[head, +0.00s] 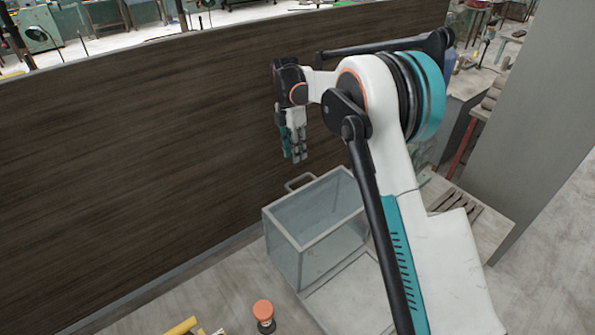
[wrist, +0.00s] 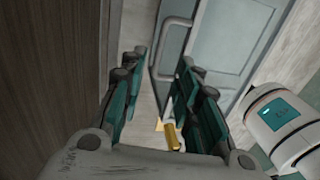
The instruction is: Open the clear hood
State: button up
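The clear hood (head: 316,228) is a see-through box with grey edges on a pale base, below and right of my gripper in the head view. It looks shut down on the base. Its grey bar handle (head: 300,181) sticks out at the far upper edge; the handle (wrist: 166,45) and hood (wrist: 222,40) also show in the wrist view. My gripper (head: 295,157) points down above the handle, seemingly apart from it. In the wrist view my gripper (wrist: 163,62) has its fingers spread and nothing held between them, with the handle beyond the fingertips.
A dark wooden wall panel (head: 130,160) stands close behind and left of my gripper. An orange-topped tool (head: 263,312) and a yellow object (head: 181,327) lie on the surface in front. A slatted wooden piece (head: 460,205) is right of the hood, partly behind my arm.

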jog(key=f, duration=0.5)
jog(key=s+f+p, duration=0.1)
jog(key=f, duration=0.2)
jog(key=shift+s+d+f, duration=0.1)
jog(key=shift+d+f, duration=0.15)
jog(key=shift+d, duration=0.15)
jog(key=shift+c, duration=0.6)
grip_shut()
